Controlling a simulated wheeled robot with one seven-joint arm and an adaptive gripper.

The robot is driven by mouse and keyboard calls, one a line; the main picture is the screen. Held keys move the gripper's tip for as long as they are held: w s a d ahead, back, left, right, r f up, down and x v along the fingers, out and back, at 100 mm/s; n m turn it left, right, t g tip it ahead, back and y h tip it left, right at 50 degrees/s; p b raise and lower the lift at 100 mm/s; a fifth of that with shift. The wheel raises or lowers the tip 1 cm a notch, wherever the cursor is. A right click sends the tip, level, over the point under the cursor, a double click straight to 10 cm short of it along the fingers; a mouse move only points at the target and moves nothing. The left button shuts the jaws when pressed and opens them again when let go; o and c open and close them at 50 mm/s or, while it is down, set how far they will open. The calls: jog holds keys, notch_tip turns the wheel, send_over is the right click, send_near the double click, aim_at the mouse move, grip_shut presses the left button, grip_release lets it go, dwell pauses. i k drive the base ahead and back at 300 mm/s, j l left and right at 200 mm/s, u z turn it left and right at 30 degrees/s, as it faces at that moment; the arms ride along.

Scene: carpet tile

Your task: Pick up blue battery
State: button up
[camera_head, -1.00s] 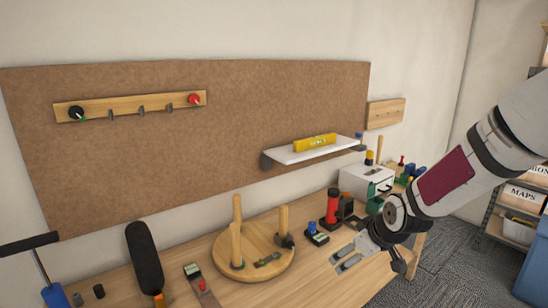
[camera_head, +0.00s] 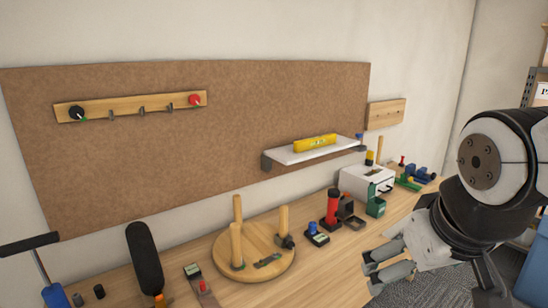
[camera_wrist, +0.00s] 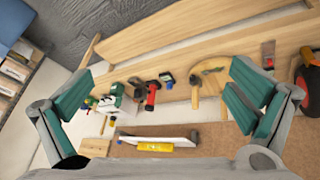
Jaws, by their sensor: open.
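A small blue upright piece (camera_head: 312,227) stands on a black base on the workbench, right of the round wooden stand. It may be the blue battery, but it is too small to be sure. It also shows near the middle of the wrist view (camera_wrist: 167,77). My gripper (camera_head: 386,264) is to its right and nearer the camera, apart from it. In the wrist view my gripper (camera_wrist: 160,100) has its teal pads spread wide with nothing held between them.
The round wooden stand (camera_head: 228,262) with pegs is left of the blue piece. A red and black tool (camera_head: 332,208) and a white box (camera_head: 362,183) stand to its right. A shelf (camera_head: 310,152) with a yellow level (camera_head: 315,143) juts out above. The front right bench is clear.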

aim_at(313, 226)
jog(key=i+j+z, duration=0.15)
jog(key=i, duration=0.45)
jog(key=i+j+z, duration=0.15)
jog(key=i, duration=0.45)
